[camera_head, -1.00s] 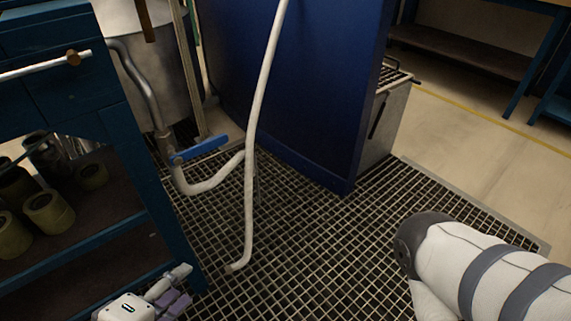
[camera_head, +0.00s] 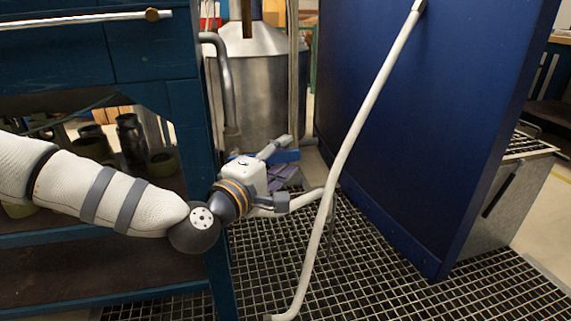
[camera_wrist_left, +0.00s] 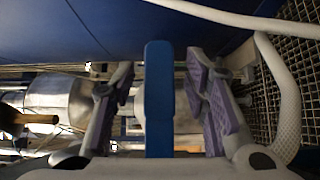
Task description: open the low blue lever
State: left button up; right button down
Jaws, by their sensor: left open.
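The low blue lever (camera_head: 287,156) sits on the pipe valve in front of the steel tank, partly hidden behind my left gripper (camera_head: 280,162). In the left wrist view the blue lever (camera_wrist_left: 159,100) stands upright in the picture, between the two purple-padded fingers of my left gripper (camera_wrist_left: 160,78). The fingers are open, with a visible gap on each side of the lever. The valve body is mostly hidden by the gripper. My right gripper is not in view.
A white hose (camera_head: 345,150) runs down just right of my left gripper to the grating floor (camera_head: 370,270). A blue panel (camera_head: 420,110) stands behind it. A blue shelf cabinet (camera_head: 160,70) is at the left, close to my left arm. The steel tank (camera_head: 268,90) stands behind.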

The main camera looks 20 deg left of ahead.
pick_arm(q)
jog(key=shift+w+d, duration=0.1)
jog(key=shift+w, duration=0.25)
jog(key=shift+r, duration=0.1)
jog(key=shift+c, duration=0.6)
grip_shut()
